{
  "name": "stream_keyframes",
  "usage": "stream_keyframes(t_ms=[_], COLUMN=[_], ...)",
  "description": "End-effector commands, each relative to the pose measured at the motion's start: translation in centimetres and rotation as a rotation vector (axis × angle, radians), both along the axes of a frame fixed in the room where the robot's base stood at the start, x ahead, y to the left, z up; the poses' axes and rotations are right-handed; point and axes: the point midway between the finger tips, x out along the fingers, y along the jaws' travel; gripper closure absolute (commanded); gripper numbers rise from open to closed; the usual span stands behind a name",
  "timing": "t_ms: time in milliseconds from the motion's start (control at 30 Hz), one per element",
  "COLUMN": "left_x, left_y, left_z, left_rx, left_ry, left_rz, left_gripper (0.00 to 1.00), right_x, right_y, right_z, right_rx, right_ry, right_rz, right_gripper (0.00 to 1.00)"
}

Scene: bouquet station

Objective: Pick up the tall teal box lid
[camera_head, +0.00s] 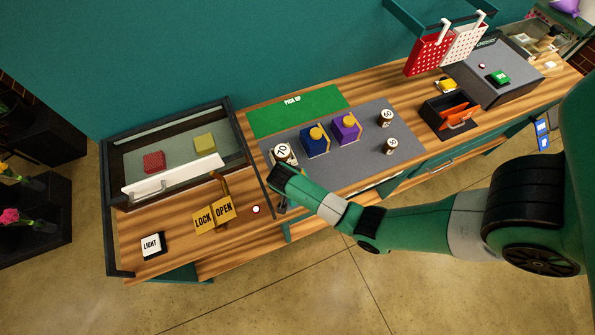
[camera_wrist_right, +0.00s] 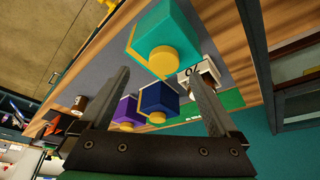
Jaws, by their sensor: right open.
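The tall teal box lid (camera_wrist_right: 168,28) with a round yellow knob (camera_wrist_right: 163,60) shows in the right wrist view, just ahead of my fingertips. My arm hides it in the head view. My right gripper (camera_wrist_right: 158,76) is open and empty, with one finger on each side of the picture and the knob between their tips; I cannot tell whether they touch it. In the head view this gripper (camera_head: 281,190) hangs over the table's front edge, at the grey mat's left end. My left gripper is not in view.
A blue box (camera_head: 314,141) and a purple box (camera_head: 345,128), each with a yellow knob, stand on the grey mat (camera_head: 350,165). A white cylinder (camera_head: 284,152) marked 70 is close to my gripper. A glass-topped case (camera_head: 180,150) stands at left.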

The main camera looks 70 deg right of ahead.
Motion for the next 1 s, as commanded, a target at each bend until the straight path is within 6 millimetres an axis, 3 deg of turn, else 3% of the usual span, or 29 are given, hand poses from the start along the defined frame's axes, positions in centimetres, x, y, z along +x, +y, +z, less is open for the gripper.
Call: stream_keyframes(t_ms=[133, 400, 667, 1000], left_x=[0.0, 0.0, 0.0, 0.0], left_y=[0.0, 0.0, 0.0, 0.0], left_z=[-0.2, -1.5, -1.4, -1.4], left_rx=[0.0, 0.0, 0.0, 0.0], left_ry=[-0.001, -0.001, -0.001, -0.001], left_rz=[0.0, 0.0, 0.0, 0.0], left_gripper=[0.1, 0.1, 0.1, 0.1], right_x=[0.1, 0.5, 0.6, 0.6], right_y=[-0.3, -1.9, -2.1, -2.1], right_z=[-0.6, -4.5, -4.7, -4.7], right_rx=[0.0, 0.0, 0.0, 0.0], right_ry=[0.001, 0.001, -0.001, -0.001], right_rz=[0.0, 0.0, 0.0, 0.0], right_gripper=[0.04, 0.04, 0.04, 0.65])
